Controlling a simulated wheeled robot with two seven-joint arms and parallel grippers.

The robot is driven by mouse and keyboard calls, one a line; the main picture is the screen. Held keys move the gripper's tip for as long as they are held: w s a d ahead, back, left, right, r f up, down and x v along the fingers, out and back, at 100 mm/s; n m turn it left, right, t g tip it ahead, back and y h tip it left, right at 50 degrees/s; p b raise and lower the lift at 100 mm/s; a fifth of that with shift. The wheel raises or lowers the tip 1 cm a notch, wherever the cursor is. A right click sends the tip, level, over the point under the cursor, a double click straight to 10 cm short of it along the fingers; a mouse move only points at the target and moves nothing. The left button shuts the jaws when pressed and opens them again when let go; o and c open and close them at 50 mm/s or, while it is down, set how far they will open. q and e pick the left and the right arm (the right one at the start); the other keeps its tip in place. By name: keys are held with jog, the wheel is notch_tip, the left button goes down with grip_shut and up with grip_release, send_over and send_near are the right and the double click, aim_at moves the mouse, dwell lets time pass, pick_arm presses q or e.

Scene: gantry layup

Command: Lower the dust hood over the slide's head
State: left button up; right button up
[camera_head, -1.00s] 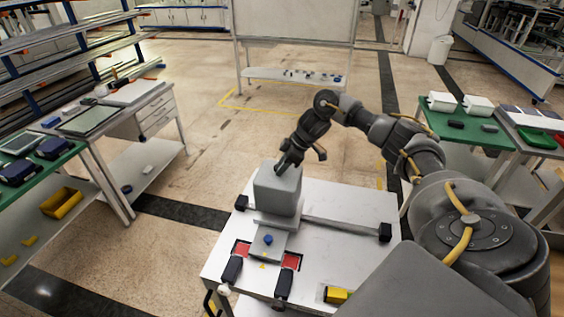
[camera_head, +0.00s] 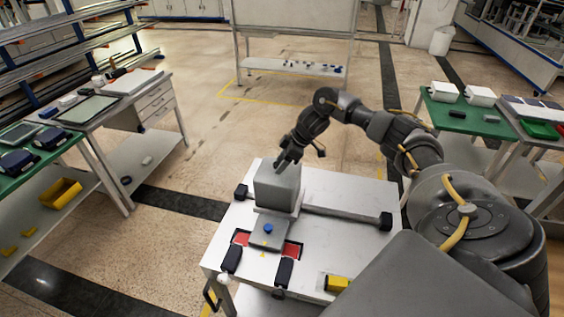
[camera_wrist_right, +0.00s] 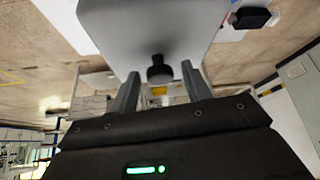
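The dust hood (camera_head: 276,188) is a plain grey box. It stands upright over the slide on the white table, at the middle of the head view. The slide's flat grey plate with a blue knob (camera_head: 268,229) shows in front of it; the slide's head is hidden. My right gripper (camera_head: 284,163) is at the top of the hood. In the right wrist view, a dark round knob (camera_wrist_right: 160,72) stands out from the hood's pale face (camera_wrist_right: 150,25). The two fingers of my right gripper (camera_wrist_right: 160,80) are apart, with gaps beside the knob. My left gripper is out of view.
A rail (camera_head: 345,216) with black end blocks crosses the white table (camera_head: 330,250). Red pads (camera_head: 291,250) and black clamps lie at its front, with a yellow block (camera_head: 336,283) to the right. Benches stand left and right; open floor lies behind the table.

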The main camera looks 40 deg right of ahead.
jog(key=shift+o, duration=0.4)
jog(key=shift+s+d+r, duration=0.15)
jog(key=shift+r, duration=0.1)
jog(key=b+v, duration=0.2)
jog(key=v, duration=0.8)
jog(key=shift+r, duration=0.1)
